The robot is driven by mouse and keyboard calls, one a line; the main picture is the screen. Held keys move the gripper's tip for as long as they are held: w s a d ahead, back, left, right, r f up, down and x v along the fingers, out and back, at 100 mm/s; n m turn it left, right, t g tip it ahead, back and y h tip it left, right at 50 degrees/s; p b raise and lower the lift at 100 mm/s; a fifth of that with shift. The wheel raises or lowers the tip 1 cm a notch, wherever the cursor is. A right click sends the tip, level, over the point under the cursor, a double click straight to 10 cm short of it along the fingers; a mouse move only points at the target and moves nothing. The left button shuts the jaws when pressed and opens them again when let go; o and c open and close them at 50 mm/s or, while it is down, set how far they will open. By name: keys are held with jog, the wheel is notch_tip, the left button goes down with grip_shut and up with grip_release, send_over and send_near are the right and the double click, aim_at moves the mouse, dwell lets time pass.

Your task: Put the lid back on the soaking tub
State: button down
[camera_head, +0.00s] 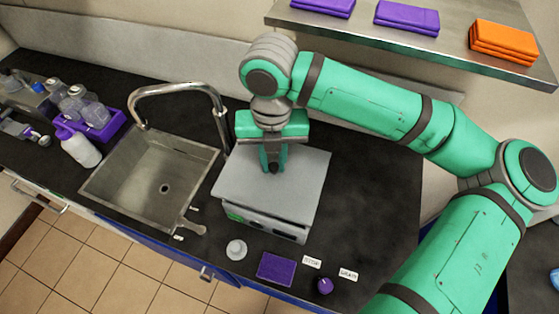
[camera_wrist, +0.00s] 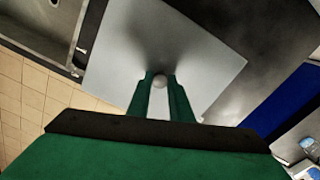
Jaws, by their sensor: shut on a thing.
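The lid (camera_head: 290,180) is a flat grey plate with a small round knob (camera_wrist: 160,82). My gripper (camera_head: 273,167) points down from above and is shut on the knob, with a green finger on each side of it in the wrist view. The lid is over the soaking tub (camera_head: 265,222), a grey box whose front side shows below the lid's near edge. The lid looks slightly turned relative to the tub. I cannot tell whether it rests on the rim or hangs just above it. The tub's inside is hidden.
A sink (camera_head: 150,180) with a tall curved faucet (camera_head: 180,90) is left of the tub. A grey knob (camera_head: 236,249), purple pad (camera_head: 277,268) and purple knob (camera_head: 325,286) are along the front edge. A purple rack (camera_head: 110,127) holds bottles at far left. Dark counter (camera_head: 375,200) at right is clear.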

jog(key=shift+s+a+f, duration=0.1)
jog(key=shift+s+f, duration=0.1)
jog(key=shift+f, duration=0.1)
jog(key=shift+d+f, duration=0.3)
jog(key=shift+f, duration=0.2)
jog(key=shift+d+f, duration=0.3)
jog(key=shift+f, duration=0.2)
jog(key=shift+w+a+f, duration=0.15)
jog(key=shift+a+f, duration=0.05)
jog(key=shift+f, duration=0.4)
jog(key=shift+w+a+f, duration=0.1)
jog(key=shift+a+f, duration=0.1)
jog(key=shift+f, duration=0.35)
jog(key=shift+s+a, duration=0.1)
jog(key=shift+s, duration=0.05)
jog(key=shift+d, duration=0.4)
jog(key=shift+s+a, duration=0.1)
jog(key=shift+a, duration=0.15)
jog(key=shift+w, duration=0.2)
jog(key=shift+a, duration=0.1)
